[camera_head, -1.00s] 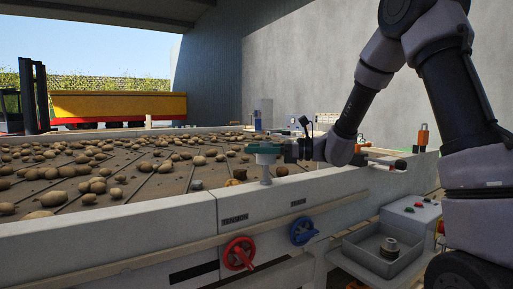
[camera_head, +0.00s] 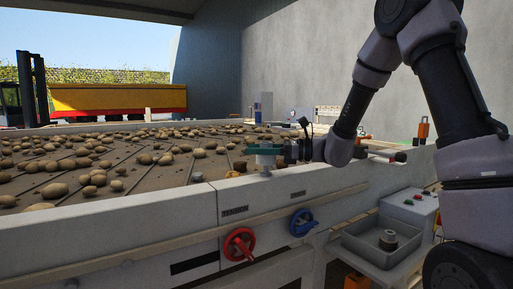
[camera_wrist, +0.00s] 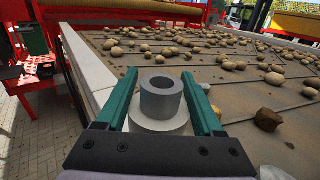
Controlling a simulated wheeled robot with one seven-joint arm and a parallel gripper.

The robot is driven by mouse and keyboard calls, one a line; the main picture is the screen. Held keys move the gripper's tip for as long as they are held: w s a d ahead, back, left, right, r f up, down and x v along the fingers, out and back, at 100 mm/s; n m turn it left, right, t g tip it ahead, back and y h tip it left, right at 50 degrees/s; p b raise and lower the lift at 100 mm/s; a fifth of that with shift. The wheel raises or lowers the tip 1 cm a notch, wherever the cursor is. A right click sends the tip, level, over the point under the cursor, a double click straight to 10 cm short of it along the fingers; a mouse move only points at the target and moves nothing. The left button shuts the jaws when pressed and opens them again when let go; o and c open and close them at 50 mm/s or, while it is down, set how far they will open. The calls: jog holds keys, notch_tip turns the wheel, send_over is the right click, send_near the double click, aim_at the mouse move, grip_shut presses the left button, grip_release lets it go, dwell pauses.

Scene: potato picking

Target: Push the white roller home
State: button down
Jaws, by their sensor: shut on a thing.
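The white roller (camera_wrist: 160,99) is a short, pale, hollow cylinder with a wide flange under it. In the wrist view it stands between the two green fingers of my gripper (camera_wrist: 159,74). In the head view my gripper (camera_head: 265,153) is at the near side wall of the potato belt. The roller's pale lower part (camera_head: 265,171) shows below the fingers, at the wall's top edge. My gripper is shut on the roller. The roller's underside is hidden, so I cannot tell how it sits on what is below.
Potatoes lie scattered over the belt (camera_head: 130,190) beyond the wall. A red handwheel (camera_head: 239,243) and a blue handwheel (camera_head: 303,222) are on the wall's outer face. A grey tray (camera_head: 358,247) holding a small round part (camera_head: 388,240) stands at the lower right, beside a button box (camera_head: 410,205).

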jog(key=shift+f, duration=1.35)
grip_release()
jog(key=d, duration=1)
jog(key=shift+s+d, duration=0.3)
jog(key=shift+d, duration=0.1)
jog(key=shift+s, duration=0.1)
jog(key=s+d+r+n+g+h, duration=0.1)
jog(key=s+d+n+h, duration=0.1)
jog(key=s+n+h, duration=0.35)
jog(key=s+d+r+n+g+h, duration=0.1)
jog(key=s+d+n+h, duration=0.15)
jog(key=s, duration=0.55)
jog(key=s+d+r+n+t+h, duration=0.2)
jog(key=d+n+t+h, duration=0.1)
jog(key=d, duration=0.3)
jog(key=s+d+r+n+t+h, duration=0.3)
jog(key=d+t+h, duration=0.2)
jog(key=d, duration=0.1)
jog(key=shift+s+d+r+n, duration=0.25)
jog(key=shift+n, duration=0.05)
